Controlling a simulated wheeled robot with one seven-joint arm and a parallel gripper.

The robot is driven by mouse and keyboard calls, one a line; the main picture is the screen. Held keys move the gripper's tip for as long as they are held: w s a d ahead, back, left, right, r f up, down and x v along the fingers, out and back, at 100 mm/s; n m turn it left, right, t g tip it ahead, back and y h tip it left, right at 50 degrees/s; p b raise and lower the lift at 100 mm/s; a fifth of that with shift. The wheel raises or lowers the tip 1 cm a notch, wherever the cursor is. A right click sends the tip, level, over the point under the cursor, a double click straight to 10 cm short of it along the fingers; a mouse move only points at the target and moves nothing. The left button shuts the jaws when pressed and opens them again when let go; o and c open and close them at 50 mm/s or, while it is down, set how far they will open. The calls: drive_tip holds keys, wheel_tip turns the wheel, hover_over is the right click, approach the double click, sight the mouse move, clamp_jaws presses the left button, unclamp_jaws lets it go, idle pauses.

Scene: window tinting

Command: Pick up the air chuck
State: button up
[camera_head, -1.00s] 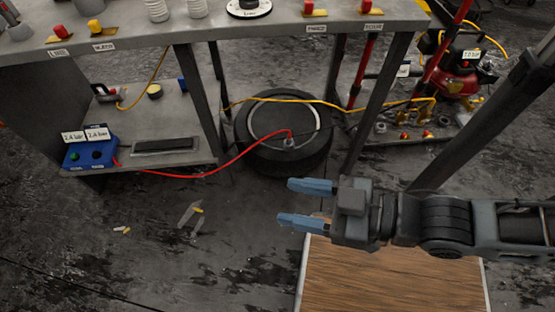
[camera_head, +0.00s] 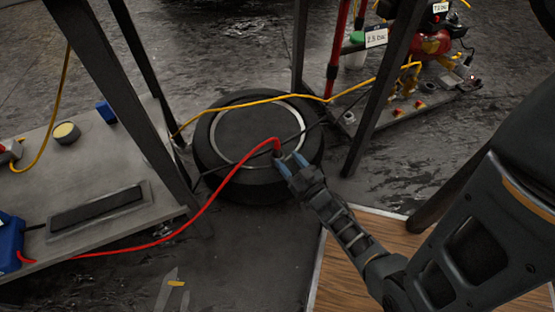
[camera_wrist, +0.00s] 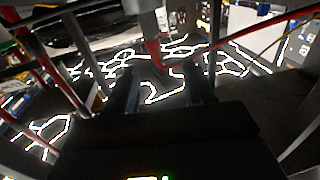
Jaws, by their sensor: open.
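The black tyre (camera_head: 225,181) lies flat on the floor beside the bench. A red hose (camera_head: 205,210) runs from the blue box at lower left to the tyre's near right side. The air chuck (camera_head: 277,151) is at the end of this hose; it is small and partly hidden by my fingers. My gripper (camera_head: 290,164) is open at the chuck, its blue fingertips close to it. In the wrist view my gripper's dark fingers (camera_wrist: 162,88) are apart, with the red hose (camera_wrist: 153,52) showing between and beyond them. Contact cannot be told.
Dark bench legs (camera_head: 375,100) stand on both sides of the tyre. The lower shelf (camera_head: 120,228) is at left. A wooden board (camera_head: 350,270) lies below my arm.

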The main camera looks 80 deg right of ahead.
sight(279, 147)
drive_tip(key=shift+w+d+f, duration=0.25)
drive_tip(key=shift+d+f, duration=0.25)
drive_tip(key=shift+d, duration=0.3)
drive_tip(key=shift+b+x, duration=1.2)
drive_tip(key=shift+x, duration=2.25)
drive_tip(key=shift+r, duration=0.2)
drive_tip(key=shift+c, duration=0.4)
clamp_jaws()
